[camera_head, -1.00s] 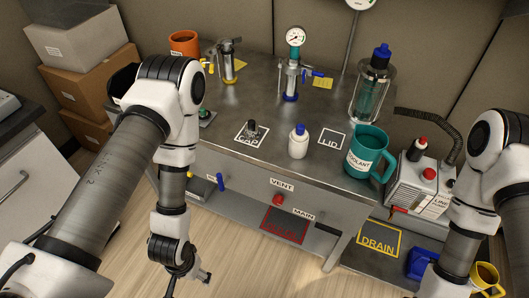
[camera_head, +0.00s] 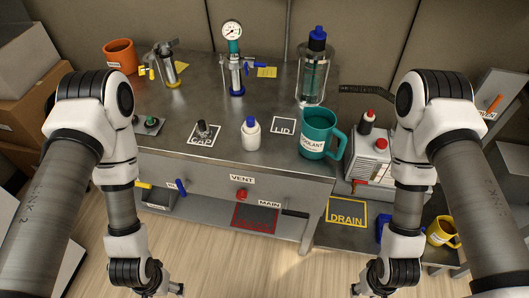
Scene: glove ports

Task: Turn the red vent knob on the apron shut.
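The red vent knob (camera_head: 242,194) sits on the front apron of the metal bench, just below the VENT label (camera_head: 242,179). Whether it is open or shut cannot be told from its look. My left gripper (camera_head: 172,291) is low in front of the bench, left of the knob and apart from it, partly cut off by the bottom edge. My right gripper (camera_head: 360,291) is low to the right of the knob, also apart from it and partly cut off. The finger opening of both is too small and cropped to tell.
A black handle (camera_head: 294,213) by the MAIN label and a blue handle (camera_head: 181,187) flank the knob on the apron. On the bench stand a white bottle (camera_head: 251,134), a teal mug (camera_head: 319,135) and a gauge (camera_head: 232,30). The floor before the knob is clear.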

